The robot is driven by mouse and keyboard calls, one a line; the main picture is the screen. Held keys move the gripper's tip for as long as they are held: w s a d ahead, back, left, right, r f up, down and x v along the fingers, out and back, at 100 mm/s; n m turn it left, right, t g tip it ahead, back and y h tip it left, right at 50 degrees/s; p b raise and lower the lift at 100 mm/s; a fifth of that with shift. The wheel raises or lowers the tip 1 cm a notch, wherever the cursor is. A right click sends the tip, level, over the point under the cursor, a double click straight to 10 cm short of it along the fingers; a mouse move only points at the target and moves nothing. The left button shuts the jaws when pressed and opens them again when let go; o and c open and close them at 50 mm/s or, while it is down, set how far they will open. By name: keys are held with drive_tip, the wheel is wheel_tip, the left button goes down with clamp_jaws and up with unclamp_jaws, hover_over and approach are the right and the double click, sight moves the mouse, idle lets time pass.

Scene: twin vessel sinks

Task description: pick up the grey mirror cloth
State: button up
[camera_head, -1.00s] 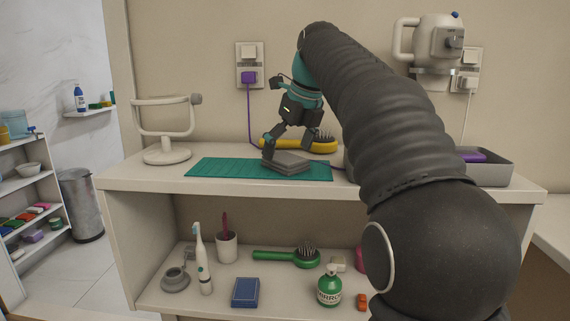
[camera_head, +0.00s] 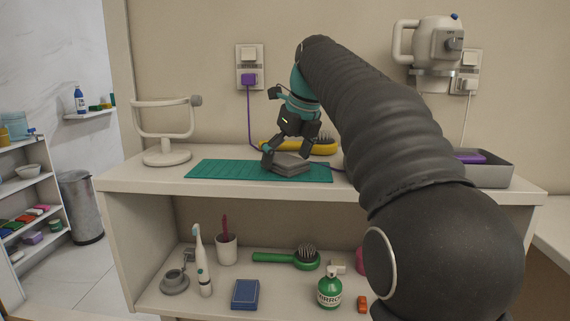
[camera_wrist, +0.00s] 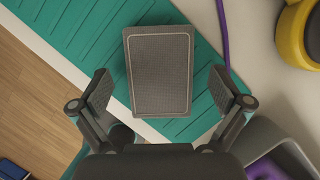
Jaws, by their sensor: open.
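The grey mirror cloth (camera_head: 287,165) is a folded grey rectangle with a thin pale border. It lies on a ribbed teal mat (camera_head: 215,169) on the counter top. In the wrist view the cloth (camera_wrist: 159,70) is between and ahead of my fingers, with mat showing on both sides. My gripper (camera_head: 288,155) is open right at the cloth in the head view. The wrist view shows both fingers of my gripper (camera_wrist: 168,92) spread wider than the cloth, with a gap on each side. Whether a fingertip touches the mat cannot be told.
A yellow brush (camera_head: 322,147) lies behind the cloth, near a purple cord (camera_head: 250,115). A grey tray (camera_head: 495,172) with a purple item stands at the right. A white stand (camera_head: 166,130) is at the left. The lower shelf holds a green brush (camera_head: 285,258) and several small items.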

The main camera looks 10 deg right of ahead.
sight(281, 157)
drive_tip(key=c, duration=1.3)
drive_tip(key=shift+r, duration=0.1)
drive_tip(key=shift+c, duration=0.2)
wheel_tip(281, 157, up, 4)
drive_tip(key=shift+r, duration=0.1)
drive_tip(key=s+d+r, duration=0.6)
drive_tip(key=d+r, duration=0.1)
drive_tip(key=d, duration=0.3)
